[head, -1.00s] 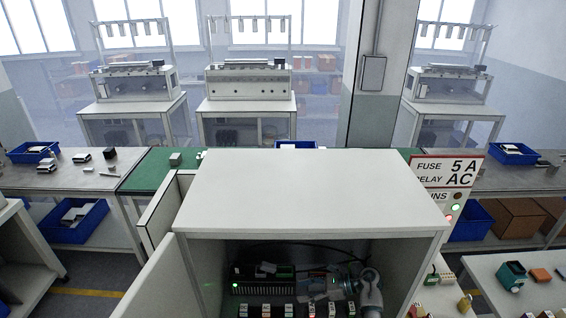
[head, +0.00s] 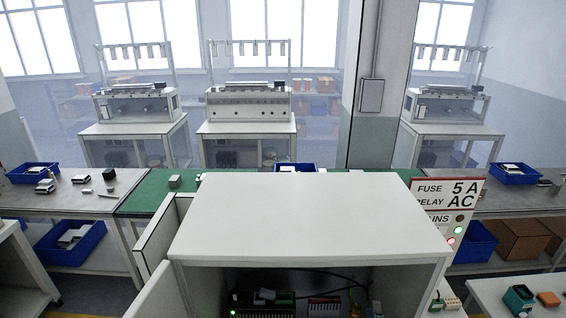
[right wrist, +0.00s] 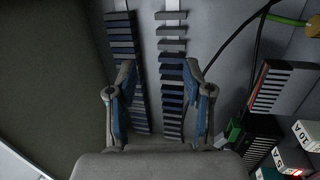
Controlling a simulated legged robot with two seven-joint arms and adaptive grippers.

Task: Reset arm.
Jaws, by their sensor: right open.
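My right gripper (right wrist: 160,82) shows in the right wrist view with its two blue-padded fingers spread apart and nothing between them. It is inside the open-fronted cabinet (head: 296,208), facing the grey back panel (right wrist: 148,20). Two columns of dark slatted strips (right wrist: 121,30) on the panel lie beyond the fingers; I cannot tell the distance. In the head view the gripper cannot be made out clearly at the lower edge. My left gripper is in neither view.
Black cables and labelled fuse blocks (right wrist: 305,135) lie to the right in the right wrist view. A sign (head: 447,192) reading FUSE 5 A, RELAY AC stands right of the cabinet. Blue bins (head: 70,243) and benches surround it.

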